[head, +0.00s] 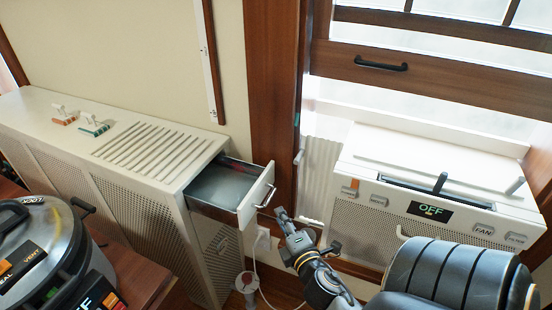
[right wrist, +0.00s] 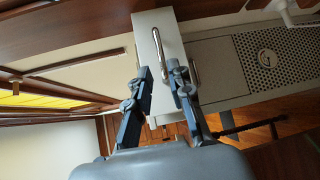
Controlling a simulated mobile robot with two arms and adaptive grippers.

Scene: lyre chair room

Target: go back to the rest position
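My right gripper (head: 308,232) is in the lower middle of the head view, in front of and below the pulled-out drawer (head: 232,190). Its fingers are apart with nothing visible between them. In the right wrist view the open gripper (right wrist: 160,72) faces the drawer front (right wrist: 150,28) and its metal handle (right wrist: 160,52), with the fingertips near the handle's lower end. Whether they touch the drawer front cannot be told. In the head view the handle (head: 267,196) looks free of the fingers. My left gripper is not in view.
A white perforated cabinet (head: 140,205) holds the drawer. A window air conditioner (head: 440,205) reading OFF stands right, behind my right arm. A pressure cooker (head: 45,250) sits on a brown wooden surface (head: 135,265) at lower left. A white cord (head: 258,262) hangs below the drawer.

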